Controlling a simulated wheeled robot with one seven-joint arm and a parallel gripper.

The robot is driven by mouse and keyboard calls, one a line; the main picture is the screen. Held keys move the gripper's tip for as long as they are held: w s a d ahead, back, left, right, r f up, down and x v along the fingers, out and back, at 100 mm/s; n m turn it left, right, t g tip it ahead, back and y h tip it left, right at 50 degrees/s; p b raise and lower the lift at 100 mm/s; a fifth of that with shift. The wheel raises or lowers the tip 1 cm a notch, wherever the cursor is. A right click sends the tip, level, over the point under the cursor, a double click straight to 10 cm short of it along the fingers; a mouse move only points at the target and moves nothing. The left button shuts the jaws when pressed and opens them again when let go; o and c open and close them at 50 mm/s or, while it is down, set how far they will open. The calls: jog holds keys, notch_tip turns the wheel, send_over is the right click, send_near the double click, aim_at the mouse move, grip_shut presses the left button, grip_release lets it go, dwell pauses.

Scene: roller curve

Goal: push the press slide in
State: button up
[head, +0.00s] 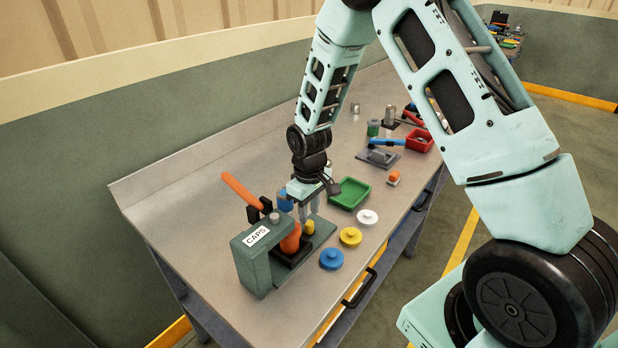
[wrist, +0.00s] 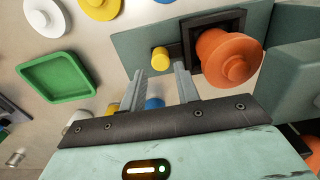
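The press (head: 252,262) is a grey-green block labelled CAPS on the bench, with a long orange lever (head: 243,190). Low on its base plate is a dark slide (head: 289,262) bearing an orange knobbed piece (head: 290,240); in the wrist view the dark slide (wrist: 191,42) and orange piece (wrist: 228,58) sit at upper right. A small yellow knob (wrist: 160,59) stands at the slide's end; it also shows in the head view (head: 309,227). My gripper (head: 309,208) points down above this end. Its fingers (wrist: 158,72) are apart and empty, with the yellow knob just past the tips.
A green tray (head: 349,194) lies to the right of the press. Blue (head: 331,259), yellow (head: 350,237) and white (head: 368,217) caps line the bench's front edge. A blue cylinder (head: 284,201) stands behind my gripper. More tools and a red bin (head: 419,140) are farther right.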

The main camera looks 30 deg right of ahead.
notch_tip(320, 180, up, 13)
jog(key=b, duration=0.2)
jog(key=shift+f, duration=0.1)
